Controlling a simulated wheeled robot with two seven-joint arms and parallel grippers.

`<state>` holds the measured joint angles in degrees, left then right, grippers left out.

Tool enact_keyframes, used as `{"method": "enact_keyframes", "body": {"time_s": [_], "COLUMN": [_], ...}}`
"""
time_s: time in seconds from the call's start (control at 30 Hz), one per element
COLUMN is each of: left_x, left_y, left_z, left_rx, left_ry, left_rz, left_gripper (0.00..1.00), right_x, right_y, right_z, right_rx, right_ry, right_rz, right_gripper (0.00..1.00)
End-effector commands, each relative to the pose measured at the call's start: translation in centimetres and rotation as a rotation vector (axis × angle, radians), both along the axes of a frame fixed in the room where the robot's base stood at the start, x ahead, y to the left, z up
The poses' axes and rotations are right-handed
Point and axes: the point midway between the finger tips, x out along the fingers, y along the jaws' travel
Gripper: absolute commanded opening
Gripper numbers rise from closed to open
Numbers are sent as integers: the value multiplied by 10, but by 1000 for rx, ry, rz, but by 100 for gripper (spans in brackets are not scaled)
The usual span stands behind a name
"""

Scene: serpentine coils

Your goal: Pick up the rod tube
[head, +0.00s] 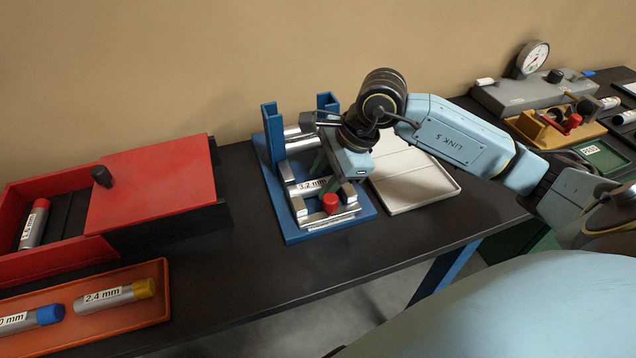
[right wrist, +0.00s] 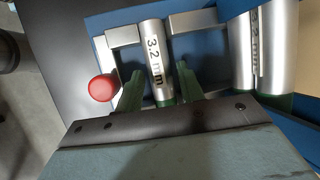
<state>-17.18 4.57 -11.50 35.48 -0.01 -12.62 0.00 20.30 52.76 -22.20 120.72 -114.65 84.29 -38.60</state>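A silver rod tube labelled "3.2 mm" (head: 311,185) lies in the metal frame of a blue fixture (head: 296,235). In the right wrist view the tube (right wrist: 154,55) lies between the two green fingers of my right gripper (right wrist: 159,82). The fingers stand apart, one on each side, with a narrow gap seeming to show beside the tube. In the head view my right gripper (head: 326,162) points down over the fixture and hides part of the tube. More silver tubes (right wrist: 276,50) lie behind, between the fixture's blue posts. My left gripper is not in view.
A red knob (head: 330,203) stands at the fixture's front, close to my gripper. A white tray (head: 418,182) lies to the right. A red box (head: 150,185) and an orange tray (head: 120,318) with tubes are left. A grey gauge device (head: 530,92) stands back right.

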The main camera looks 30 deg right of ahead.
Motion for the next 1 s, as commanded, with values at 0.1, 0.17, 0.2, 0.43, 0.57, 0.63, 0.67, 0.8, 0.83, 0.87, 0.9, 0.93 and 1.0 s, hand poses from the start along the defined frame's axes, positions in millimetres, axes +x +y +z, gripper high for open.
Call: {"method": "enact_keyframes", "body": {"time_s": [0.1,0.17,0.2,0.43,0.57,0.63,0.67,0.8,0.83,0.87,0.9,0.93,1.0], "left_x": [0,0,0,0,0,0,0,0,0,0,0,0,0], "left_y": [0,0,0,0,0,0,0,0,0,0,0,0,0], "left_z": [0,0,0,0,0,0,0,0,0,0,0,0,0], "left_rx": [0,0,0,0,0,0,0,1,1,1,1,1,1], "left_ry": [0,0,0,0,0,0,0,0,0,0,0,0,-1], "left_rz": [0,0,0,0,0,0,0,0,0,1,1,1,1], "left_gripper": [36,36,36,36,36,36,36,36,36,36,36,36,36], "right_x": [2,2,2,2,2,2,2,2,2,2,2,2,2], "right_y": [3,3,3,3,3,3,3,3,3,3,3,3,3], "right_z": [-8,-9,-10,-9,-9,-9,-9,-9,-9,-9,-9,-9,-9], "right_rx": [0,-1,-1,-1,-1,-1,-1,-1,-1,-1,-1,-1,-1], "right_ry": [1,1,1,1,0,0,0,0,0,0,-1,-1,-1], "right_rz": [0,0,0,0,0,0,0,0,0,0,0,0,0], "right_gripper": [38,38,38,25,8,0,0,0,0,0,0,0,0]}}
